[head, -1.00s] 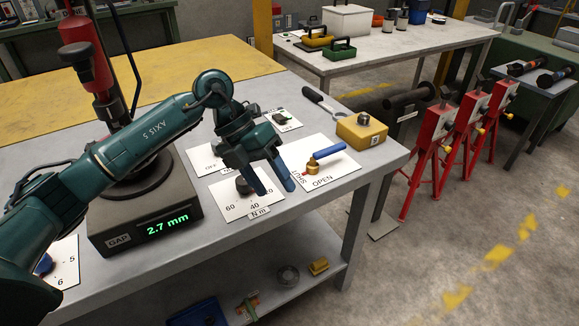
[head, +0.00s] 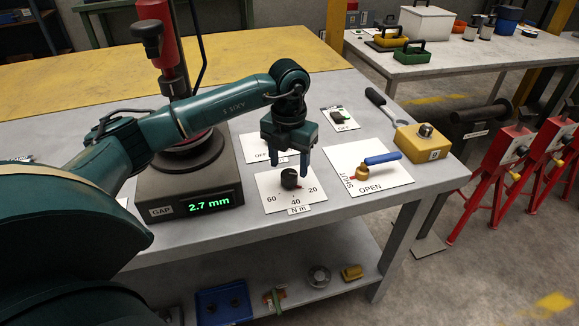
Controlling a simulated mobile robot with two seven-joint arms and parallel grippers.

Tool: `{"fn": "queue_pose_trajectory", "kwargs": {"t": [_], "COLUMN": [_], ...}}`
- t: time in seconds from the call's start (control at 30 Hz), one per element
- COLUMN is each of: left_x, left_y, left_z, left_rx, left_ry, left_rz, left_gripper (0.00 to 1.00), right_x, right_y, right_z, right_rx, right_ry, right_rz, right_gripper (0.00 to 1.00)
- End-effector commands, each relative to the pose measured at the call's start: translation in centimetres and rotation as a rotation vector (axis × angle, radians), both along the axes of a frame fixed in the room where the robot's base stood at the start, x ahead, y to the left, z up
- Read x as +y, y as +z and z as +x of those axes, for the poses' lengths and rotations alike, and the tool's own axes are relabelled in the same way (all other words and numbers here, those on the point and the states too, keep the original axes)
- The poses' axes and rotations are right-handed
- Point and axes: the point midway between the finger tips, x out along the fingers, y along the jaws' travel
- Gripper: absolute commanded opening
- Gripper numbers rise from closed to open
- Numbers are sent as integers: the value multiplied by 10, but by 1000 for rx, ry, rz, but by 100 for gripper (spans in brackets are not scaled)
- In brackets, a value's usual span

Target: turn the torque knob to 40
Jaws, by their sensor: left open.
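The torque knob (head: 291,179) is a small black knob on a white card (head: 272,189) marked 60, 40 and 20, with an "N m" label at its front edge. The 40 is at the front of the knob, 60 to the left and 20 to the right. Which number the knob points to is too small to tell. My left gripper (head: 289,164) points down over the back of the card with its two fingers spread and nothing between them. The fingertips appear just above and behind the knob; contact is not clear. My right gripper is not in view.
Right of the knob, a blue-handled valve (head: 381,159) sits on a SHUT/OPEN card. Behind are switch cards marked OFF (head: 339,116). A gap gauge (head: 190,205) reading 2.7 mm stands left. A yellow block (head: 421,146) sits near the bench's right edge.

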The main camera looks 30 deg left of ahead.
Motion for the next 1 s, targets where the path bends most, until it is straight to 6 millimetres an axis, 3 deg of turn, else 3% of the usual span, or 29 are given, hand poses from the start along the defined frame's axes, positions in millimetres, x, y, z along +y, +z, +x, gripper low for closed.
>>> {"fn": "queue_pose_trajectory", "kwargs": {"t": [0.2, 0.53, 1.0], "left_x": [-1, -1, -1], "left_y": [-21, -23, -23], "left_z": [0, 0, 0], "left_rx": [0, 0, -1], "left_ry": [-2, -2, -1], "left_rz": [0, -1, -1], "left_gripper": [57, 56, 18], "right_x": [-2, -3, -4], "right_y": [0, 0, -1], "right_z": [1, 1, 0], "right_rx": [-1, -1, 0], "right_ry": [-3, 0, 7], "right_rz": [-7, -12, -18], "right_gripper": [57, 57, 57]}}
